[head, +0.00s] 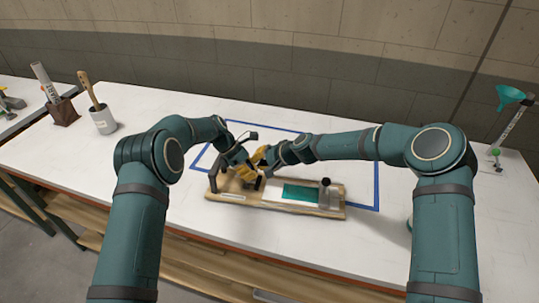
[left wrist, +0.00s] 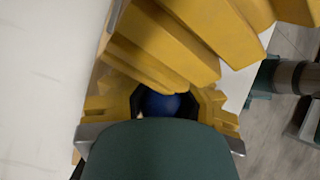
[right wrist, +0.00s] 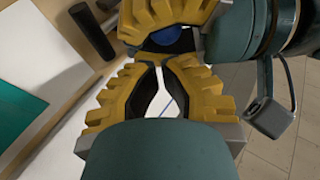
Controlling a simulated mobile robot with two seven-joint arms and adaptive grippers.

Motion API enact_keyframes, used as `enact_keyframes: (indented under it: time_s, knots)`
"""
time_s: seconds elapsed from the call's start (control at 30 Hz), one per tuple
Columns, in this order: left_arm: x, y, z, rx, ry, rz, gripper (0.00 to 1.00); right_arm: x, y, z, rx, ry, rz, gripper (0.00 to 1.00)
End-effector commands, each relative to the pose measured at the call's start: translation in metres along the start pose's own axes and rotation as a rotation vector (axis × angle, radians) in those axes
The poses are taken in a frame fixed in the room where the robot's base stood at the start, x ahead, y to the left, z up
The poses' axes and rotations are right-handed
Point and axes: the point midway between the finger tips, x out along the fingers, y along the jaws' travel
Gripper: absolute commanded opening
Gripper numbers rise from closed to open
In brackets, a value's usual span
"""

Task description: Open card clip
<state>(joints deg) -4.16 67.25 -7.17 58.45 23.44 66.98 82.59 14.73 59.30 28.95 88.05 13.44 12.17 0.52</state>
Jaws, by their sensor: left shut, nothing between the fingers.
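A wooden board (head: 270,204) lies on the white table in the head view. A teal card (head: 300,193) is on its right half, beside a grey block with a dark knob (head: 327,193) at the right end. The card's edge also shows in the right wrist view (right wrist: 18,112). A dark upright bracket (head: 214,180) stands at the board's left end. My left gripper (head: 246,174) is shut over the board's left part. A blue rounded shape shows in its finger gap, but I cannot tell what it is. My right gripper (right wrist: 160,68) is close to it, fingertips near each other.
Blue tape (head: 377,185) outlines an area around the board. Table space behind the board is clear.

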Motion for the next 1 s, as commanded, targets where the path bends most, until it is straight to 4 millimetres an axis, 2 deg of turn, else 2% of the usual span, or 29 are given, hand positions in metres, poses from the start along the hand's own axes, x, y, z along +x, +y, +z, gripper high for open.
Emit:
enact_keyframes:
  time_s: [0.83,0.97,1.0]
  knots:
    - [0.000,0.000,0.002,0.001,-0.002,-0.001,0.00,0.014,-0.005,0.013,0.000,-0.003,-0.001,0.00]
    - [0.000,0.000,0.002,0.001,-0.002,-0.001,0.46,0.014,-0.005,0.013,0.000,-0.002,-0.001,0.00]
    - [0.000,0.000,0.001,0.001,-0.002,-0.001,0.60,0.014,-0.005,0.013,0.000,-0.002,-0.001,0.00]
